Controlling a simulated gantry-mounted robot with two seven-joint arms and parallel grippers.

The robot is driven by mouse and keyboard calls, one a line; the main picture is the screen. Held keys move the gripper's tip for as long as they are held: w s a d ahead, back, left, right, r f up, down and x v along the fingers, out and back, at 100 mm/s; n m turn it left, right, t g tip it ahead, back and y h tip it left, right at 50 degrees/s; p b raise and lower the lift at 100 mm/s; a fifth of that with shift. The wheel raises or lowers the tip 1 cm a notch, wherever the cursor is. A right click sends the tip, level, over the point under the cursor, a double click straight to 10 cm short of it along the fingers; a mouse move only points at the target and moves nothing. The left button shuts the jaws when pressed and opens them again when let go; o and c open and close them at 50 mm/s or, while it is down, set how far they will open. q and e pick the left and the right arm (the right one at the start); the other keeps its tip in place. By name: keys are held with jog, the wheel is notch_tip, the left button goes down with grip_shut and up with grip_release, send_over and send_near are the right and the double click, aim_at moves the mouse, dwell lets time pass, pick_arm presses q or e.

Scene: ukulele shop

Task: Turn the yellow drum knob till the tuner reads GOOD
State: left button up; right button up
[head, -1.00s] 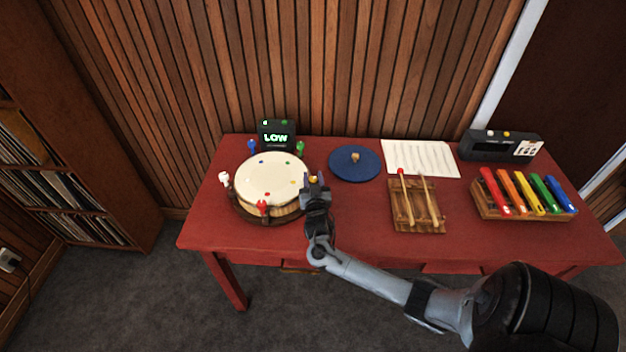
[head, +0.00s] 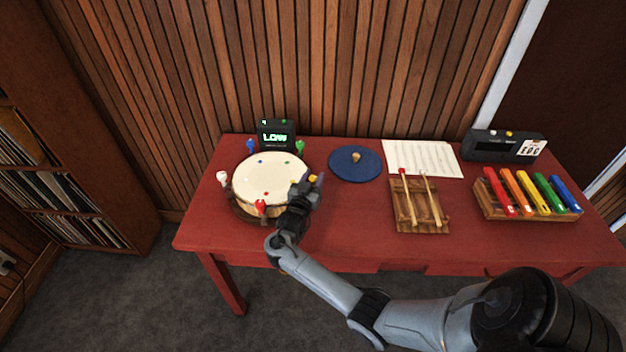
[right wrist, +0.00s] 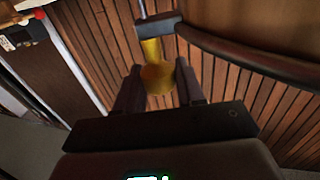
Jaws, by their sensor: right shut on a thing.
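The cream-topped drum (head: 268,176) stands on the left part of the red table, with colored knobs around its rim. My right gripper (head: 306,186) is at the drum's right side, shut on the yellow knob, which is mostly hidden in the head view. In the right wrist view the yellow knob (right wrist: 158,75) sits between the two fingers. The tuner (head: 276,136) behind the drum reads LOW in green. White (head: 222,178), red (head: 260,206), blue (head: 251,146) and green (head: 300,147) knobs also show. My left gripper is not in view.
A blue round mat (head: 355,164) with a small knobbed piece lies right of the drum. Beyond are a wooden rack with mallets (head: 420,214), a paper sheet (head: 421,157), a black clock-like box (head: 504,146) and a colored bar set (head: 528,206). The table front middle is clear.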

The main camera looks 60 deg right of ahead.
jog(key=o, duration=0.9)
jog(key=shift+a, duration=0.1)
jog(key=shift+p+v, duration=0.5)
jog(key=shift+v, duration=4.85)
